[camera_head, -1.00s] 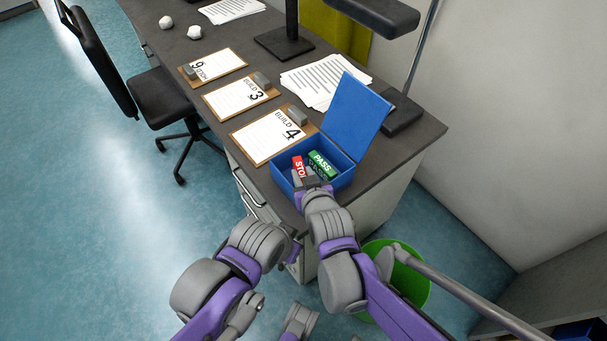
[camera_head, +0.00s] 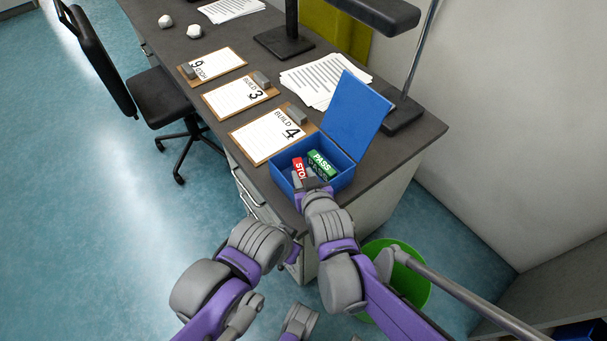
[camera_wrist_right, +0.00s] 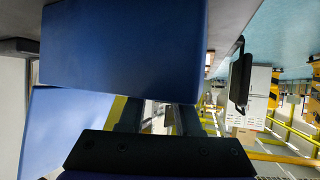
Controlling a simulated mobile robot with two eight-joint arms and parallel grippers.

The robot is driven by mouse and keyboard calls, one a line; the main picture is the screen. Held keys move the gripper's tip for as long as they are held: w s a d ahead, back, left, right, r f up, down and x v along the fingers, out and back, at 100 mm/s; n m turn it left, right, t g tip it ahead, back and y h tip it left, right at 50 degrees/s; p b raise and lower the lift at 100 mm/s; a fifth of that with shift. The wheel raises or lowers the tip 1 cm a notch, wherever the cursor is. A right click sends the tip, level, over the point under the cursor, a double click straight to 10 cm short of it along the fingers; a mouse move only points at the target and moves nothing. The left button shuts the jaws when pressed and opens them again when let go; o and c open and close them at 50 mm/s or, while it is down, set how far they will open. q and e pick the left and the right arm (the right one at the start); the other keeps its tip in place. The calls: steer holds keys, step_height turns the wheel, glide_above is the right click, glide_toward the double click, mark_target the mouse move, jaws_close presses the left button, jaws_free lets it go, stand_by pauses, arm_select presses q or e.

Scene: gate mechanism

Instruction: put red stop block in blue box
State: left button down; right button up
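The blue box (camera_head: 343,180) stands on the desk's near corner with its lid raised. The red stop block (camera_head: 299,167) shows inside it, tilted, with its lower end hidden by my right gripper. The green PASS block (camera_head: 321,164) lies beside it in the box. My right gripper (camera_head: 311,182) is at the box's front, its fingers by the red block. In the right wrist view the fingers (camera_wrist_right: 157,118) stand apart with a gap between them; the blue box hides their tips. My left gripper (camera_head: 292,252) is low beside the desk, mostly hidden.
Several clipboards (camera_head: 262,142) lie on the desk left of the box. Papers (camera_head: 318,78) and a lamp base (camera_head: 402,117) are behind it. A green bin (camera_head: 412,285) stands on the floor at right. A black chair (camera_head: 160,98) is at left.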

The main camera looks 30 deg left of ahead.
steer(key=shift+s+r+p, duration=0.15)
steer(key=shift+r+p, duration=0.2)
steer(key=shift+r, duration=0.4)
steer(key=p+v, duration=0.2)
steer(key=v, duration=0.9)
steer(key=shift+s+d, duration=0.3)
steer(key=w+d+f+m+h, duration=0.2)
steer(key=d+m+h, duration=0.1)
steer(key=d, duration=0.8)
steer(key=s+d+f+m+g+h, duration=0.2)
steer(key=s+d, duration=0.3)
steer(key=d, duration=0.6)
steer(key=s+d+f+m+g+h, duration=0.1)
steer(key=s+d+f+m+h, duration=0.1)
steer(key=d, duration=1)
steer(key=s+m+h, duration=0.1)
steer(key=s+m, duration=0.1)
steer(key=shift+s+f+g+h, duration=0.3)
steer(key=shift+s+f+g, duration=0.05)
steer(key=shift+s+g, duration=0.05)
